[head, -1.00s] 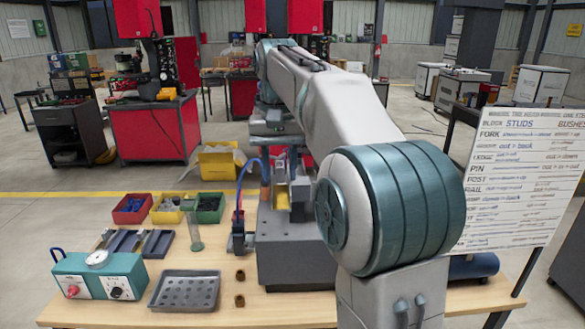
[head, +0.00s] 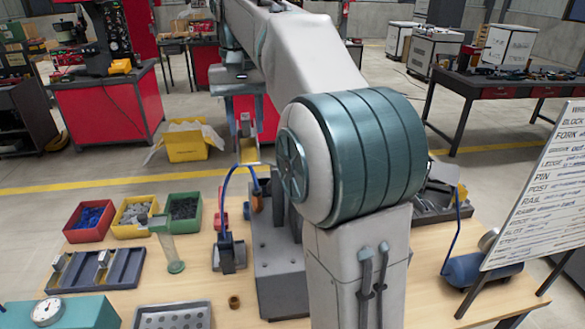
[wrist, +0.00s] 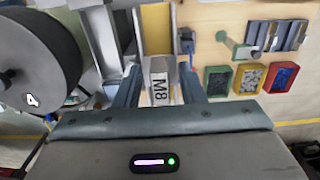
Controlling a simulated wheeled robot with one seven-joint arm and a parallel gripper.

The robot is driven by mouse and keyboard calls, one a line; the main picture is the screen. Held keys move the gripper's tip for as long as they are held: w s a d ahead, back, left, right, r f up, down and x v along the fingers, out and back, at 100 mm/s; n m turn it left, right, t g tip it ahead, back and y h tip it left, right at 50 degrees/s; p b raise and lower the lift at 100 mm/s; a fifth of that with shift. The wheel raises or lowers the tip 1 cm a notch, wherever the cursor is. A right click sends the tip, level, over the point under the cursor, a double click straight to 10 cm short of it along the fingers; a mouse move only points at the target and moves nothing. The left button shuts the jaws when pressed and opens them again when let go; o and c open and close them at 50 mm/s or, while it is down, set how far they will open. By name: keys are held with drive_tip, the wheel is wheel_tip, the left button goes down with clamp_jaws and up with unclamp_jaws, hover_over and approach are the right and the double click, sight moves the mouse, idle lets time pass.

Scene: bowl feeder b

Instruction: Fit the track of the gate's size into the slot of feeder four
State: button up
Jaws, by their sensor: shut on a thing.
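My gripper (wrist: 160,88) is shut on a track with a yellow channel (wrist: 155,28) and a white label reading M8. In the head view the gripper (head: 243,120) holds the track (head: 248,150) up behind the grey machine base (head: 278,258). In the wrist view a dark round bowl (wrist: 38,62) marked 4 is at the left, apart from the track. The slot of feeder four cannot be made out. My arm hides much of the machine in the head view. Other tracks lie in a dark rack (head: 125,275) at the left of the table.
Red (head: 88,222), yellow (head: 133,216) and green (head: 183,207) bins of parts stand at the back left. A written board (head: 545,200) stands at the right.

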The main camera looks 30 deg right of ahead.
drive_tip(key=s+d+f, duration=0.2)
drive_tip(key=d+f, duration=0.4)
drive_tip(key=d, duration=0.5)
drive_tip(key=shift+f, duration=0.25)
drive_tip(key=shift+s+f+p, duration=0.15)
drive_tip(key=shift+f+p, duration=0.05)
drive_tip(key=shift+f, duration=0.9)
drive_tip(key=shift+s+f+p, duration=0.1)
drive_tip(key=shift+f+p, duration=0.05)
drive_tip(key=shift+f, duration=0.9)
clamp_jaws()
drive_tip(key=o, duration=0.9)
unclamp_jaws()
drive_tip(key=shift+o, duration=1.1)
drive_tip(key=shift+w+f, duration=0.1)
drive_tip(key=shift+w, duration=0.05)
wheel_tip(320, 180, up, 12)
drive_tip(key=shift+r+p, duration=0.2)
drive_tip(key=shift+p, duration=0.2)
